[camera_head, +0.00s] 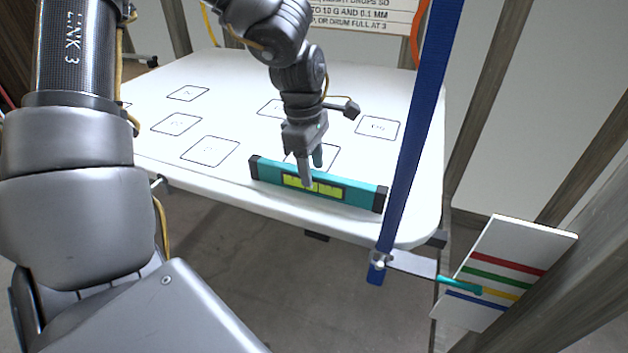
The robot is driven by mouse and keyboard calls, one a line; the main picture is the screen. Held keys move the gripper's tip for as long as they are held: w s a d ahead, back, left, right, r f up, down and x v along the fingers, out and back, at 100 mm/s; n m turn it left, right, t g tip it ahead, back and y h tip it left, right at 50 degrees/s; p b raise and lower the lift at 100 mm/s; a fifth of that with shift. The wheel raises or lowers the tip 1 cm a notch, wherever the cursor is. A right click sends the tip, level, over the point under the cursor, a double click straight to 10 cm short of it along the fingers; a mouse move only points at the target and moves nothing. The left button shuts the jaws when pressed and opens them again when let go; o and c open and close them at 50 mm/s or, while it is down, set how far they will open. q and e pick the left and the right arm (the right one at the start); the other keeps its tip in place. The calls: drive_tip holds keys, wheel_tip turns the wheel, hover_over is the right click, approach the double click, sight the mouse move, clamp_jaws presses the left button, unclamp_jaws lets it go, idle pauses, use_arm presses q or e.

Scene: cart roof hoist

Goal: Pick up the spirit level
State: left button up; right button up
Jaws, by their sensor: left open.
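The spirit level (352,192) is a long teal bar with black end caps and yellow-green windows. It stands on its long edge near the front edge of the white table (230,110). My left gripper (312,172) points down at the level, left of its middle. Its jaws are open, with one finger in front of the level and the other behind it. I cannot tell whether either finger touches the level. My right gripper is not in view.
Outlined, labelled squares mark the tabletop. A blue strap (420,120) hangs past the table's right front corner, close to the level's right end. A white board with coloured stripes (500,270) stands lower right. A printed sign (362,14) is behind the table.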

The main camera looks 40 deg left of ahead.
sight(313, 172)
use_arm(q)
drive_tip(key=f, duration=0.2)
drive_tip(key=shift+w+d+f, duration=0.15)
drive_tip(key=shift+w+f, duration=0.05)
drive_tip(key=shift+f, duration=0.1)
drive_tip(key=shift+f+p, duration=0.3)
drive_tip(key=shift+f, duration=0.2)
clamp_jaws()
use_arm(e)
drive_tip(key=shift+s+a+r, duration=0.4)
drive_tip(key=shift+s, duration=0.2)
